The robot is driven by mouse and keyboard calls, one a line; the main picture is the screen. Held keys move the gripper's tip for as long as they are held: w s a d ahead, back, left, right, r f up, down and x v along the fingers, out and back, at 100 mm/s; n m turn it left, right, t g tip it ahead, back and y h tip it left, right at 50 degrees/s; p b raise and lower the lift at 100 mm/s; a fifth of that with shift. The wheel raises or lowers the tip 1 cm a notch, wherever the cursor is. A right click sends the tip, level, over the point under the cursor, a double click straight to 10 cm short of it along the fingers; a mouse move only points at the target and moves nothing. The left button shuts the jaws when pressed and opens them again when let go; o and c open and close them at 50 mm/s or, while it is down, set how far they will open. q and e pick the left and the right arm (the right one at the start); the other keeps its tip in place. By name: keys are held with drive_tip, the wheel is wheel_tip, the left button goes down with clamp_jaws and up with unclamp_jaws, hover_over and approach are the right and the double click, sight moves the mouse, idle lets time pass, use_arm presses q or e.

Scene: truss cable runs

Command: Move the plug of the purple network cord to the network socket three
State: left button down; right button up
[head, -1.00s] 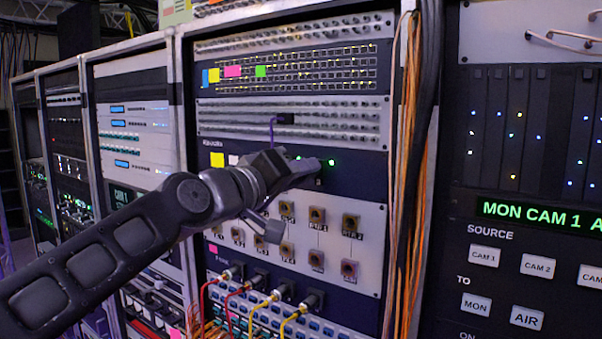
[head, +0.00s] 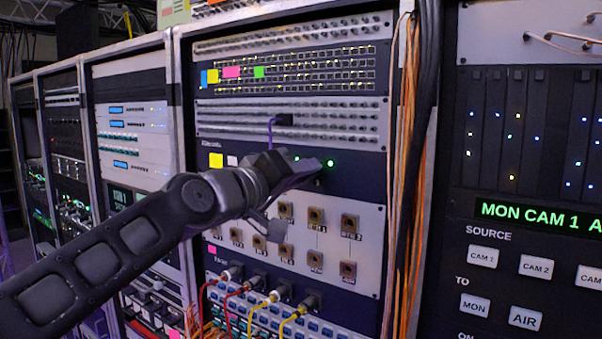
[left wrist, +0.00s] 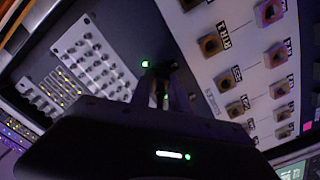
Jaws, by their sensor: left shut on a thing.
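The purple network cord (head: 270,131) hangs from a black connector (head: 285,119) in the upper grey panel and runs down behind my left gripper. My left gripper (head: 306,170) is at the dark panel with green lights (head: 352,172), just below that grey panel. It is shut on the cord's plug, which the jaws and wrist hide in the head view. In the left wrist view, the fingers (left wrist: 166,88) point at the dark panel, with green lights close by. The sockets there are mostly covered, and I cannot make out which is socket three. My right gripper is not in view.
A light panel of round connectors (head: 349,222) sits directly below. Red and yellow cables (head: 262,305) plug in lower down. Orange cables (head: 404,190) and a thick black cable (head: 424,130) hang along the rack's right edge.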

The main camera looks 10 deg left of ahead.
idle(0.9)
use_arm(q)
drive_tip(key=c, duration=1.2)
unclamp_jaws()
drive_tip(key=shift+o, duration=0.2)
drive_tip(key=shift+s, duration=0.1)
drive_tip(key=shift+b+v, duration=1.2)
drive_tip(key=shift+v, duration=1.2)
drive_tip(key=b+v, duration=0.1)
drive_tip(key=v, duration=0.3)
drive_tip(key=shift+b, duration=0.35)
